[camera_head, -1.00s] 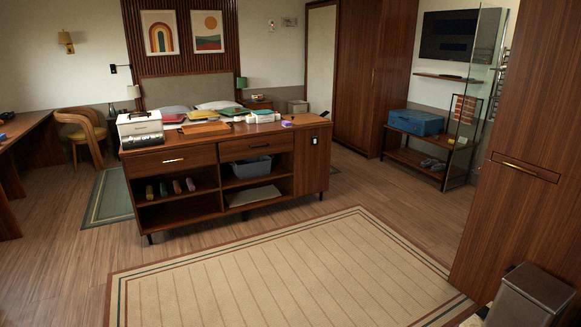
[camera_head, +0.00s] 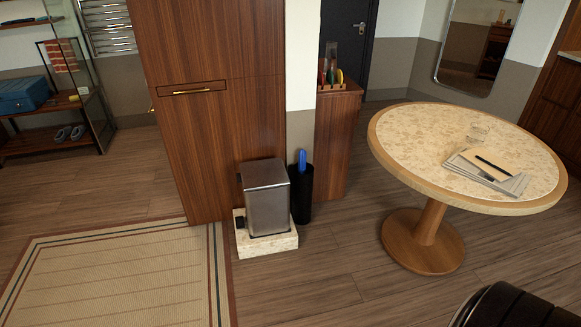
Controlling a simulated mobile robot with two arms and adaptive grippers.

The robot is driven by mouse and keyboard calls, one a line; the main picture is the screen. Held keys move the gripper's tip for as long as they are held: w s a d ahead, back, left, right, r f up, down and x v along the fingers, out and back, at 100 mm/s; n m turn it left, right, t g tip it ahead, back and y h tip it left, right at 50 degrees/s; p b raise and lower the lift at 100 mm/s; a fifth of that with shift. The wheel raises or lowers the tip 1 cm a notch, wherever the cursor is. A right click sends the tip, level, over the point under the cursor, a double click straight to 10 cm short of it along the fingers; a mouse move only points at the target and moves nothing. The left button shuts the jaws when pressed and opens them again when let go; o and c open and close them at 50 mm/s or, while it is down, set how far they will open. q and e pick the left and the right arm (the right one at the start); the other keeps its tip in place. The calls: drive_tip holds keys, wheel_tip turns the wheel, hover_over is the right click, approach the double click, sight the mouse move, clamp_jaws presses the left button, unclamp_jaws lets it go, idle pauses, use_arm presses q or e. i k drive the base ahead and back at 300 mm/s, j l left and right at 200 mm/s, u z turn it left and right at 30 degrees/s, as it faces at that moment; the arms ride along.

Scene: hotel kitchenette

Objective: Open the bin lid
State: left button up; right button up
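The bin (camera_head: 267,205) is a boxy metallic grey container with a flat lid (camera_head: 264,173) that is down. It stands upright on a pale stone-like base (camera_head: 272,246) with a small black part at its left side. The base is on the wooden floor, in front of the tall wooden cabinet. Neither of my grippers shows in the head view.
A dark cylindrical holder (camera_head: 303,196) with a blue item stands just right of the bin. A round table (camera_head: 400,150) with papers and a pen is further right. A rug (camera_head: 120,285) lies at lower left. Floor in front of the bin is clear.

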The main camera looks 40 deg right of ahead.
sight(260, 174)
drive_tip(key=i+j+z, duration=0.15)
drive_tip(key=j+z, duration=0.25)
drive_tip(key=i+j+z, duration=0.1)
drive_tip(key=j+z, duration=0.3)
drive_tip(key=j, duration=0.2)
drive_tip(key=j+z, duration=0.4)
drive_tip(key=i+j, duration=0.1)
drive_tip(key=i, duration=0.25)
drive_tip(key=i+j, duration=0.1)
drive_tip(key=i, duration=0.3)
